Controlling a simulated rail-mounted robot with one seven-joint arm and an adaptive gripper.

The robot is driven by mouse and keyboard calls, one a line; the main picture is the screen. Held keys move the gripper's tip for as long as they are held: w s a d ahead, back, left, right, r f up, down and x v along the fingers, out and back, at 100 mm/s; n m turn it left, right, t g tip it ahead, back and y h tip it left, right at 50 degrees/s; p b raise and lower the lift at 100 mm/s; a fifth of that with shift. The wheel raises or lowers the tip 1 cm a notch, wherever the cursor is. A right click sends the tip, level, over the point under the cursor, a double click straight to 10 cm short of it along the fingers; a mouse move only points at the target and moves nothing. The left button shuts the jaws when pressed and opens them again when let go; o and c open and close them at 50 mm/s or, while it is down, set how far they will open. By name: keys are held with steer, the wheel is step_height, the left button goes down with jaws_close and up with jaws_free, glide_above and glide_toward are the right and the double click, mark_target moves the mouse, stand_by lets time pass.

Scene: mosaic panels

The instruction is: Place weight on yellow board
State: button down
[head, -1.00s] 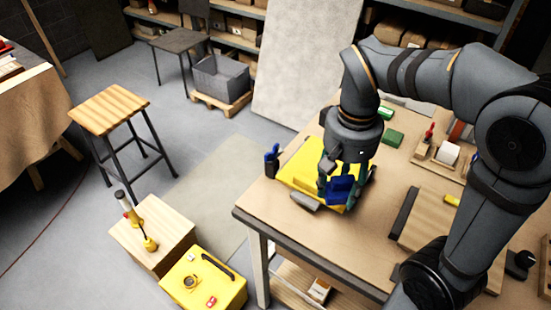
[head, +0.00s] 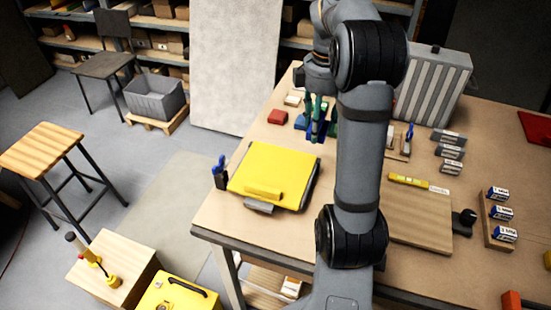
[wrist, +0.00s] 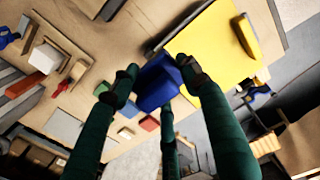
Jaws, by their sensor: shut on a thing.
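The yellow board (head: 285,168) lies flat near the table's left front corner, with a raised yellow bar along its near side. It also shows in the wrist view (wrist: 215,50). My gripper (head: 318,125) is above the table just beyond the board's far right corner. In the wrist view its dark green fingers are closed around a blue weight (wrist: 157,82). In the head view the weight is mostly hidden by the fingers, and its height above the table is hard to tell.
A red block (head: 278,117) and a blue block (head: 300,122) lie beyond the board. A dark holder with a blue-handled tool (head: 220,176) stands at its left. A wooden panel (head: 420,217) lies to the right. Bare table shows left of the red block.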

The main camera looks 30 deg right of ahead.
glide_above(277, 165)
step_height(277, 165, down, 6)
steer(key=shift+w+f, duration=0.1)
steer(key=shift+w, duration=0.05)
steer(key=shift+f+p, duration=0.45)
steer(key=shift+f, duration=1.55)
steer(key=shift+f, duration=0.15)
steer(key=c, duration=0.9)
jaws_free()
step_height(277, 165, up, 12)
steer(key=p, duration=0.1)
